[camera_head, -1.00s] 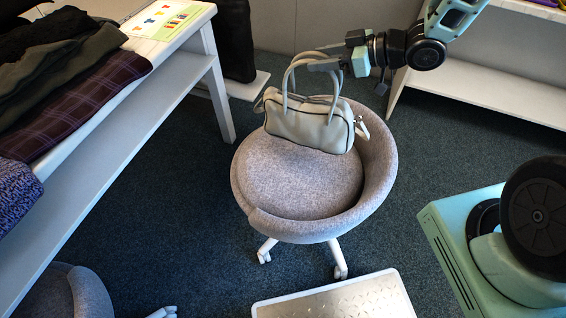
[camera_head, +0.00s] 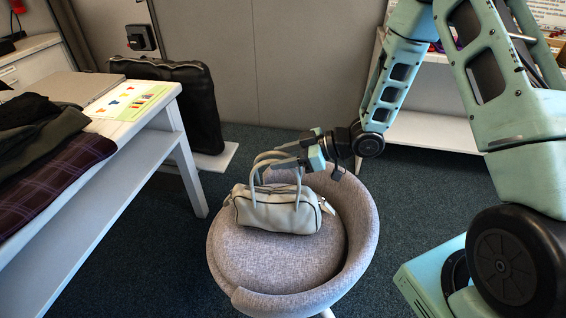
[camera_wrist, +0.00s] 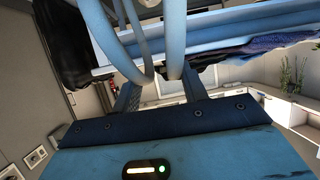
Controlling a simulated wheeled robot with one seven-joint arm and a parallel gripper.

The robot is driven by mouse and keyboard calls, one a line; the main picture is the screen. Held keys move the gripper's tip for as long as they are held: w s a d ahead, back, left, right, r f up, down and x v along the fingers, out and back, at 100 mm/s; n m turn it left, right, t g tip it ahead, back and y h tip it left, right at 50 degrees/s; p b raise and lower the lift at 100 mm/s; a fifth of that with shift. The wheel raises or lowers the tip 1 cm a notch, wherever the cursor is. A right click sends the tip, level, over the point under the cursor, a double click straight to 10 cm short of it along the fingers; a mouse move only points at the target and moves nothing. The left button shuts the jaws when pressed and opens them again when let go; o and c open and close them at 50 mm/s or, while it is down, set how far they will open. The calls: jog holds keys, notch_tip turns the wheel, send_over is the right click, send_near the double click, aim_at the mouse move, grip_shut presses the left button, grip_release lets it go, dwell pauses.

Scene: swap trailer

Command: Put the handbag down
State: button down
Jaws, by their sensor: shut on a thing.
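The handbag (camera_head: 276,212) is pale grey-beige with two looped handles. In the head view it is upright at the seat of the round grey chair (camera_head: 262,262), towards the back; whether its base bears on the seat is hard to tell. My gripper (camera_head: 287,155) is at the top of the handles and shut on them, above the bag body. In the wrist view the handles (camera_wrist: 174,40) rise large and close by the fingers; the bag body is out of that view.
A white table (camera_head: 150,125) with folded dark clothes (camera_head: 50,150) and a printed sheet (camera_head: 130,100) stands at the left. A black case (camera_head: 190,100) leans by the wall behind it. A white shelf (camera_head: 435,130) is at the back right. Dark carpet (camera_head: 420,195) lies between.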

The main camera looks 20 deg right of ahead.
jog(key=shift+f, duration=0.75)
jog(key=shift+f, duration=0.1)
jog(key=c, duration=0.8)
grip_release()
jog(key=shift+o, duration=0.2)
